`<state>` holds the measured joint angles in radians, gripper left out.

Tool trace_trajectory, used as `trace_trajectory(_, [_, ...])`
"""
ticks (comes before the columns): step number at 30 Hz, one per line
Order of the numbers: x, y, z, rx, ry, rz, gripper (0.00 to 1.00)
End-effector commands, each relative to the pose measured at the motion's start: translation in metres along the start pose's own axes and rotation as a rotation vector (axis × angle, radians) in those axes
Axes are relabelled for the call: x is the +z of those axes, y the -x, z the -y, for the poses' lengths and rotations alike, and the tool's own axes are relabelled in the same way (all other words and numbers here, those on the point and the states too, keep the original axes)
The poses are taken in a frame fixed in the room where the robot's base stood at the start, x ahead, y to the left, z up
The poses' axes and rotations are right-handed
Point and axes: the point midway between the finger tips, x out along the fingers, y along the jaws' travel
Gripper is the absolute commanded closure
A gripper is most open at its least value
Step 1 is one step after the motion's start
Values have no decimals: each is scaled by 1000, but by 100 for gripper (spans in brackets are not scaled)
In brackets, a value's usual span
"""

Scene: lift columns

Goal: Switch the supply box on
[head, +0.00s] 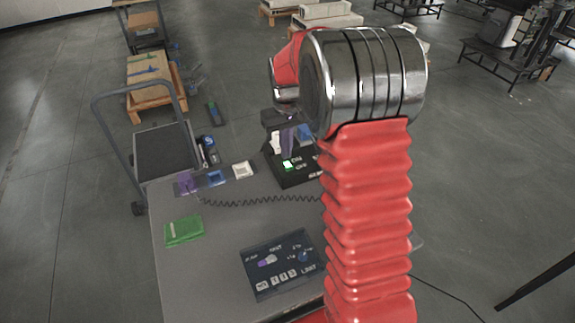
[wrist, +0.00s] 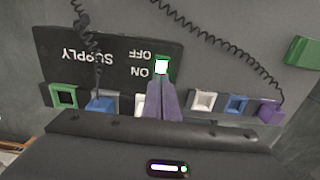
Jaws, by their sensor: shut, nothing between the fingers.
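The supply box (wrist: 110,52) is a black panel with SUPPLY, ON and OFF lettering, upside down in the wrist view. It also shows at the back of the table in the head view (head: 293,180), partly behind my arm. Its switch (wrist: 161,66) is a bright white patch with a green edge, beside the ON and OFF words; it also shows in the head view (head: 288,164). My gripper (wrist: 162,83) has purple fingers, shut together and empty, with the tips right at the switch. I cannot tell whether they touch it.
A coiled cord (head: 260,200) crosses the table. A dark control panel (head: 283,263) and a green block (head: 184,231) lie nearer. A cart (head: 163,150) stands beyond the table.

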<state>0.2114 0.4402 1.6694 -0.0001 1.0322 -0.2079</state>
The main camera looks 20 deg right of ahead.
Motion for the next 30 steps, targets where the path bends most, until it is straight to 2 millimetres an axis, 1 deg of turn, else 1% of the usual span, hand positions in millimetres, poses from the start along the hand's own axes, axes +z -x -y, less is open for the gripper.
trace_trajectory(24, [0,46,0,0,0,-2,100])
trace_trajectory(30, [0,49,0,0,0,0,100])
